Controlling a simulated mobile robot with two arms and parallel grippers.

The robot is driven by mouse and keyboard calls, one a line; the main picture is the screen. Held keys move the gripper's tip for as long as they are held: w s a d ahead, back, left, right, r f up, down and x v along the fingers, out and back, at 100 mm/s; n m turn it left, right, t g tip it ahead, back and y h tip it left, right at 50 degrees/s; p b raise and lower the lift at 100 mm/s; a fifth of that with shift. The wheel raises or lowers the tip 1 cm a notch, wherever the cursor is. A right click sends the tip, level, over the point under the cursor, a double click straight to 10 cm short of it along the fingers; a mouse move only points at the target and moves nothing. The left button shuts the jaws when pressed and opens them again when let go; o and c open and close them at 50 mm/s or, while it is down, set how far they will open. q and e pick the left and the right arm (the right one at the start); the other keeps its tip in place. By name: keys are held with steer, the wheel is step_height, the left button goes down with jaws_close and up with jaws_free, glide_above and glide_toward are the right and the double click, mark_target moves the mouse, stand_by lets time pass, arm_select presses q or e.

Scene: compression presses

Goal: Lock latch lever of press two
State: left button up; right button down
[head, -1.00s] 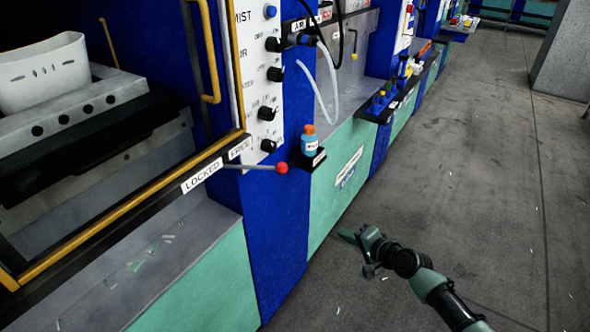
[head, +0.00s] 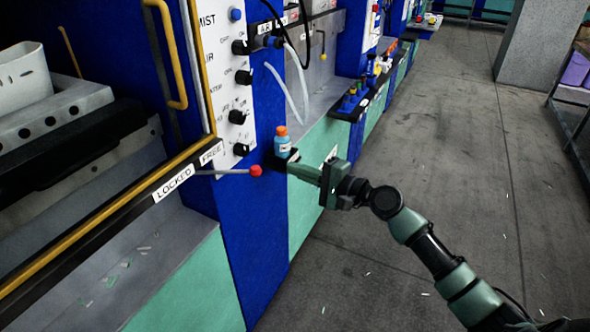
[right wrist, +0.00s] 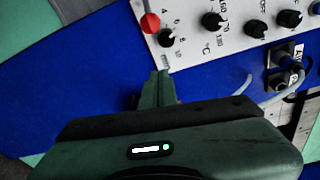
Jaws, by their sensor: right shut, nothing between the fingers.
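The latch lever (head: 222,172) is a thin grey rod with a red ball knob (head: 256,171). It sticks out to the right from the press's front rail, between the LOCKED label (head: 173,183) and the FREE label (head: 211,153). My right gripper (head: 285,164) is just right of the knob, its fingers pointing towards the press. In the right wrist view the fingers (right wrist: 160,88) are shut and empty, and the red knob (right wrist: 150,23) is ahead of them, apart from the tips. My left gripper is not in view.
A blue bottle with an orange cap (head: 283,143) stands on a small ledge close above my right gripper. The white control panel (head: 225,75) with black knobs is above the lever. The yellow-edged guard (head: 95,225) is at the left.

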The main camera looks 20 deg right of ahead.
steer(key=w+a+p, duration=0.3)
steer(key=a, duration=0.3)
steer(key=shift+w+a+r+p, duration=0.15)
steer(key=shift+w+p, duration=0.05)
steer(key=shift+p, duration=0.15)
